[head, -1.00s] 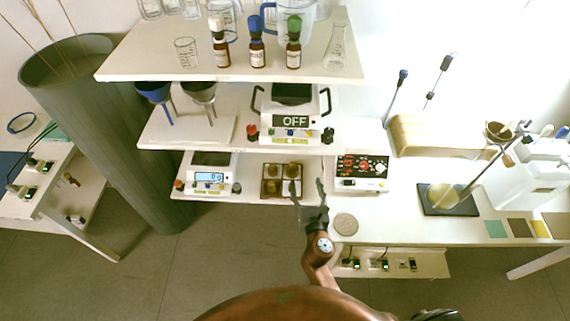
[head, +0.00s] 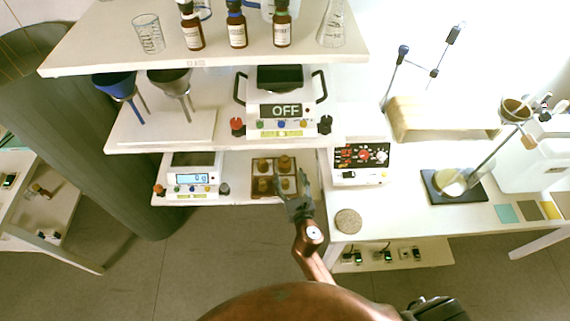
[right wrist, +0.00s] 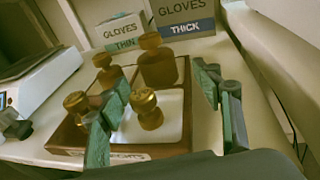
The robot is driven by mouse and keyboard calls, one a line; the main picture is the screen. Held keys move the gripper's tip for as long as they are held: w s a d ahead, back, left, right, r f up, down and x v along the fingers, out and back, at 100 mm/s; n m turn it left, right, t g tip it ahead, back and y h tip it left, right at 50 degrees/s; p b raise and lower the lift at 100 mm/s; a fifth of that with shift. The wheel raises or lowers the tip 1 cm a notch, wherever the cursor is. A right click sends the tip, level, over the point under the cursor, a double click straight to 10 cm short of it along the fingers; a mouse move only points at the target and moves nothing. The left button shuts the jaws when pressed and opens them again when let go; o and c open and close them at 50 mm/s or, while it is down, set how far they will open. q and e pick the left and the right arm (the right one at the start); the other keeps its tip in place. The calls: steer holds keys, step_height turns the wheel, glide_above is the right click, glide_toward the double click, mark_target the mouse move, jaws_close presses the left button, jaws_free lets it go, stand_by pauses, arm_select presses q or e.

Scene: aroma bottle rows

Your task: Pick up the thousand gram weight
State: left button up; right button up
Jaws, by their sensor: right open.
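Several brass knobbed weights stand in a wooden tray (right wrist: 165,152) on the lower shelf; the tray also shows in the head view (head: 253,180). The largest, at the back right (right wrist: 158,68), looks like the thousand gram weight; no marking is readable. A smaller weight (right wrist: 147,110) stands in front of it on a white patch. Two more, a back one (right wrist: 104,70) and a front one (right wrist: 76,104), stand on the left. My right gripper (head: 292,176) is open and empty at the tray's front right, its fingers on either side of the right-hand weights. My left gripper is out of view.
A balance (head: 195,180) stands left of the tray. Glove boxes, thin (right wrist: 118,32) and thick (right wrist: 184,20), stand behind it. The shelf above holds a device reading OFF (head: 281,110). A red-and-black panel device (head: 361,158) stands on the table to the right.

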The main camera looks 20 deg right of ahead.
mark_target(286, 169)
steer(key=w+b, duration=0.1)
steer(key=w, duration=0.4)
steer(key=shift+w+f, duration=0.1)
steer(key=shift+f, duration=0.1)
steer(key=shift+d, duration=0.1)
jaws_close()
stand_by(0.5)
steer(key=shift+r, duration=0.2)
